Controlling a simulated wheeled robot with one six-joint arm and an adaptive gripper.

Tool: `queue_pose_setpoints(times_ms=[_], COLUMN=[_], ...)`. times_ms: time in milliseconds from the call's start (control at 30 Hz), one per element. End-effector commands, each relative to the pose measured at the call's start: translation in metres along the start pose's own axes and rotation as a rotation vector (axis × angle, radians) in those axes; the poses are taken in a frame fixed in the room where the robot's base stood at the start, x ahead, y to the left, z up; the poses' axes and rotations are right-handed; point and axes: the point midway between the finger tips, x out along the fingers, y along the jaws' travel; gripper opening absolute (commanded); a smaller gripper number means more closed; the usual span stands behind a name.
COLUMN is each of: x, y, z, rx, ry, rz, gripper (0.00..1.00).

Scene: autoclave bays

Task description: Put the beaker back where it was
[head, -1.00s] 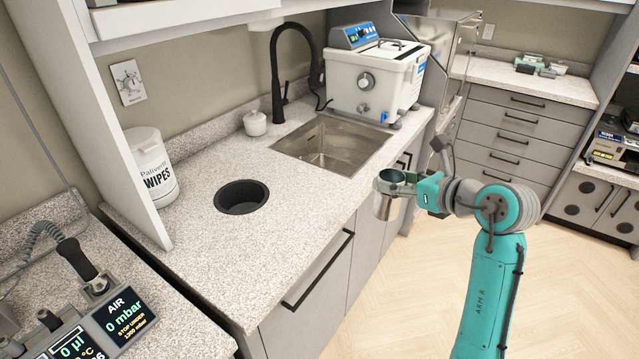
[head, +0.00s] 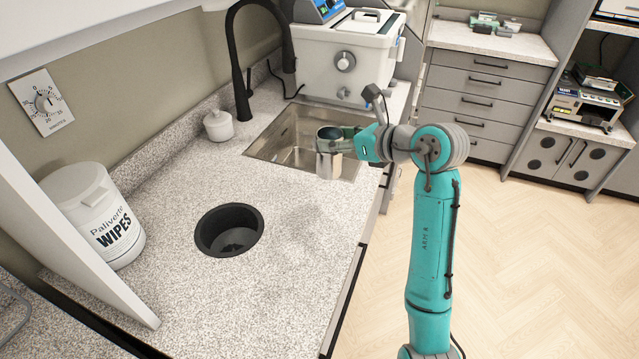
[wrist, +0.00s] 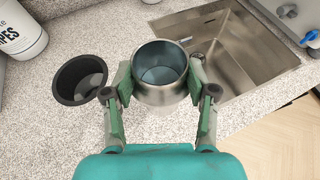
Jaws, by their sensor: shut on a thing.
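A metal beaker (head: 328,158) is held upright in my gripper (head: 346,146), over the counter by the sink's front edge. In the wrist view my gripper (wrist: 160,95) has its two green fingers closed on either side of the beaker (wrist: 160,75). The beaker's open top faces the camera, and its inside looks bluish. Whether its base touches the counter or is a little above it is hard to tell.
A black round opening (head: 229,230) is set in the speckled counter (head: 290,230), left of the beaker. Behind are a steel sink (head: 285,150), black tap (head: 240,70), white lidded pot (head: 217,125) and white bath unit (head: 345,60). A wipes tub (head: 95,215) stands left. Counter around the opening is clear.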

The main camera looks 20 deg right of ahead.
Motion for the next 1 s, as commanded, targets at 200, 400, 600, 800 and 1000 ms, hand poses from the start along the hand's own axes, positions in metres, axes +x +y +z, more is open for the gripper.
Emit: queue_pose_setpoints(times_ms=[200,400,600,800,1000], x=[0.015,0.021,0.029,0.035,0.035], y=[0.001,0.000,0.001,0.000,0.000], z=[-0.037,-0.052,-0.071,-0.086,-0.086], rx=[0.004,0.001,0.002,0.000,0.000], ry=[0.003,0.001,0.003,0.000,0.000], rz=[0.001,0.000,0.001,0.000,0.000], gripper=[0.00,0.00,0.00,0.00,0.00])
